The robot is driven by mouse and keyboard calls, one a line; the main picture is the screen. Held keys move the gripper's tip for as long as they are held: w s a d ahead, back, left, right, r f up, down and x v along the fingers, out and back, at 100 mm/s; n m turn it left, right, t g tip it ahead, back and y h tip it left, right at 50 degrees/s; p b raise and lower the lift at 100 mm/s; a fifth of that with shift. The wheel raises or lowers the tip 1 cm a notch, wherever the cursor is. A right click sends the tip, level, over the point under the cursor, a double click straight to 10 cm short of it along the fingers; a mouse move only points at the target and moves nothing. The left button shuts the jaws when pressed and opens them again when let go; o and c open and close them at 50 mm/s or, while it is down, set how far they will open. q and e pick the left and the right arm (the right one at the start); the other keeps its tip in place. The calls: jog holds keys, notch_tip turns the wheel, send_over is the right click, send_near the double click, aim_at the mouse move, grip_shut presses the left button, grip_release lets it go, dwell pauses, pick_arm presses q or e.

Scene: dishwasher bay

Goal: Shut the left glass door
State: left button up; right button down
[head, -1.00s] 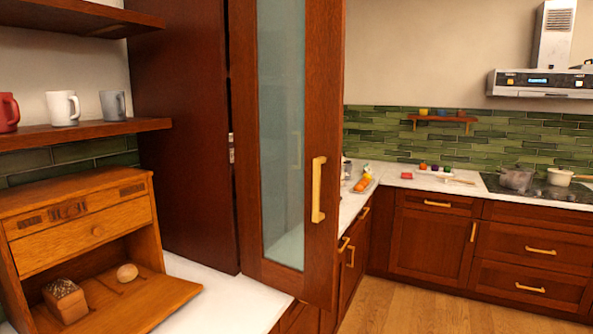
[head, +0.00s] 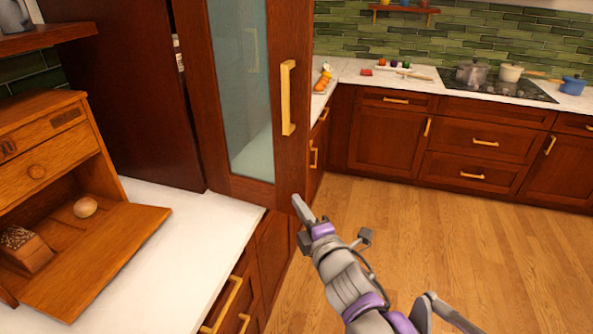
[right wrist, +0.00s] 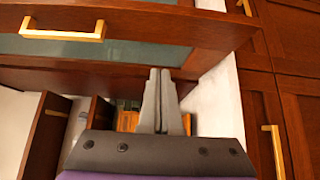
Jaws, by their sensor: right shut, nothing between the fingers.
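The left glass door (head: 293,155) has a dark red wood frame, a pale glass pane and a gold bar handle (head: 288,97). It stands open, swung out from the tall cabinet over the white counter. My right gripper (head: 298,206) is shut and empty at the door's lower free corner, just below the handle. In the right wrist view its closed fingers (right wrist: 158,80) point at the door's lower frame edge; I cannot tell if they touch it. The door's glass and handle (right wrist: 63,29) show across the top there. My left gripper is not in view.
A wooden bread box (head: 65,140) with its flap down and a loaf (head: 24,248) stands on the white counter (head: 190,225) at left. Drawers with gold handles (head: 228,305) lie below. Open wood floor (head: 450,250) is to the right. A stovetop with pots (head: 473,73) is far back.

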send_near(287, 165)
jog(key=w+a, duration=0.1)
jog(key=a, duration=0.3)
jog(key=w, duration=0.1)
jog(key=w+d, duration=0.1)
jog(key=w, duration=0.1)
jog(key=shift+w+d, duration=0.2)
jog(key=shift+w, duration=0.05)
jog(key=shift+w+d, duration=0.2)
jog(key=shift+w, duration=0.3)
